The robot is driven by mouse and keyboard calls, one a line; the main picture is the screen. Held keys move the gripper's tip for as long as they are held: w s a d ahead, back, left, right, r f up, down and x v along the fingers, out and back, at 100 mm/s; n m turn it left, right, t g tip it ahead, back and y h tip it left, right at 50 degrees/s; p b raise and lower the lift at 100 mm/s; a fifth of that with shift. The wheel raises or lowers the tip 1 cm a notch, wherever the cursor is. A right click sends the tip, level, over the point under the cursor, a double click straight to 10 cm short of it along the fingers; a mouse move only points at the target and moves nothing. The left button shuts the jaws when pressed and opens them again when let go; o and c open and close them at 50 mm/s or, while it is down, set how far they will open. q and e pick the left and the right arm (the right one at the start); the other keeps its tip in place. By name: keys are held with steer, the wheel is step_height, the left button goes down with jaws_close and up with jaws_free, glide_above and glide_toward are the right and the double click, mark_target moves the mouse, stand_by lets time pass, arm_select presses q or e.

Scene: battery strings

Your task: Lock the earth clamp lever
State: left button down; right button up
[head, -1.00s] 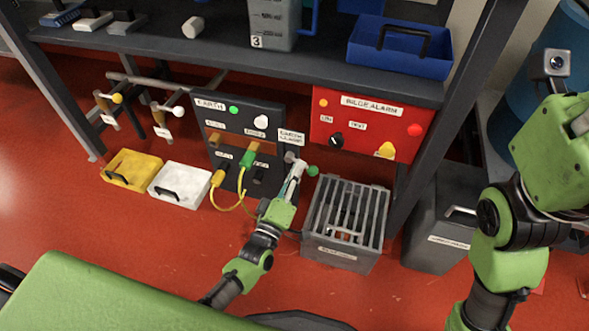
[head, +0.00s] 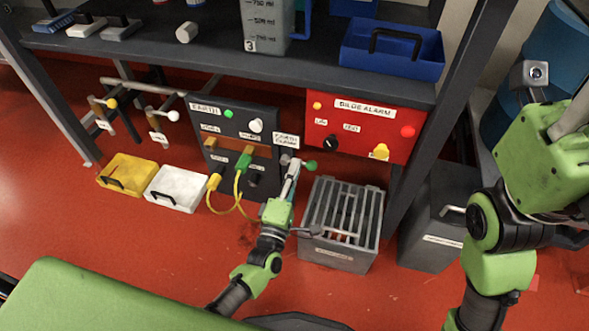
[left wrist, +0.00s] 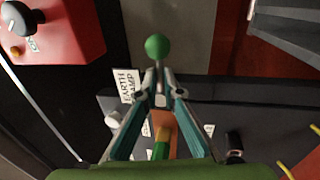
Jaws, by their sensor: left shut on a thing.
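The earth clamp lever ends in a green ball knob (head: 310,165), at the right side of the dark EARTH panel (head: 217,163), below the EARTH CLAMP label (head: 287,140). My left gripper (head: 294,164) is at the lever, its fingers closed together just beside the knob. In the left wrist view the knob (left wrist: 158,46) stands just beyond the fingertips (left wrist: 160,92), which are shut on the lever's stem. The fingers hide most of the lever and clamp. My right arm is at the right edge of the head view; its fingers do not show.
A grey slatted crate (head: 314,245) stands right of my left gripper. The red BILGE ALARM panel (head: 345,149) is above it. A green plug (head: 243,162) and yellow cables are left of the gripper. A shelf edge (head: 200,72) overhangs the panels.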

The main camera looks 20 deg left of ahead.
arm_select(q)
steer(key=c, duration=2.2)
jaws_free()
steer(key=shift+r, duration=0.1)
